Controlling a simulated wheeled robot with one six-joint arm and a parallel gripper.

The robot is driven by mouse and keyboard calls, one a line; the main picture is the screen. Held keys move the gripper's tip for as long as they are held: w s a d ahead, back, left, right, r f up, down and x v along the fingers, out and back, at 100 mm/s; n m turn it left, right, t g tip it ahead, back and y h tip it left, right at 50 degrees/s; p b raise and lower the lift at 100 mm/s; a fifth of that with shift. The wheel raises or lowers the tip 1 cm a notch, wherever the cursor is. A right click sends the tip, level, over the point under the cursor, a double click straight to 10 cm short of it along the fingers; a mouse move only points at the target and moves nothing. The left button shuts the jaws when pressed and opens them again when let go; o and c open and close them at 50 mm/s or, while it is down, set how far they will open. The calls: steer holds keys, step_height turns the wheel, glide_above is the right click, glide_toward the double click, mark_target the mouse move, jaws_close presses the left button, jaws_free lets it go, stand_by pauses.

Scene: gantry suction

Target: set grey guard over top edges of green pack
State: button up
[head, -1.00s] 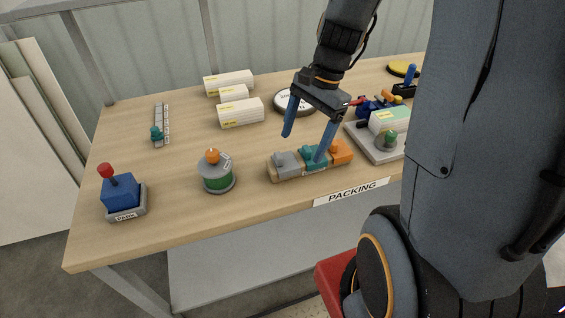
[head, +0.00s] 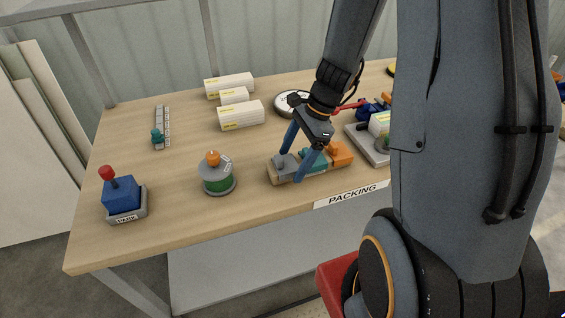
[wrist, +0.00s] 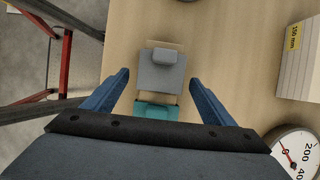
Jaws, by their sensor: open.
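The grey guard (head: 284,168) is a small block with a knob, sitting at the left end of a wooden holder (head: 272,174). It also shows in the wrist view (wrist: 160,72), centred ahead of my gripper. My gripper (head: 289,167) is open and points down over the holder, its blue fingers on either side of the grey guard. In the wrist view the fingers (wrist: 160,77) are apart from its sides; their height is hard to tell. A pale green-topped pack (head: 379,124) on a grey plate (head: 362,143) is at the right, partly hidden by my arm.
A teal guard (head: 318,166) and an orange guard (head: 341,153) sit in the same holder, close beside the grey one. A round green-grey pot (head: 217,180) and a blue joystick box (head: 122,194) stand left. White cartons (head: 241,115) lie behind. Table between them is clear.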

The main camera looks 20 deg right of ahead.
steer(key=c, duration=1.1)
steer(key=shift+r, duration=0.15)
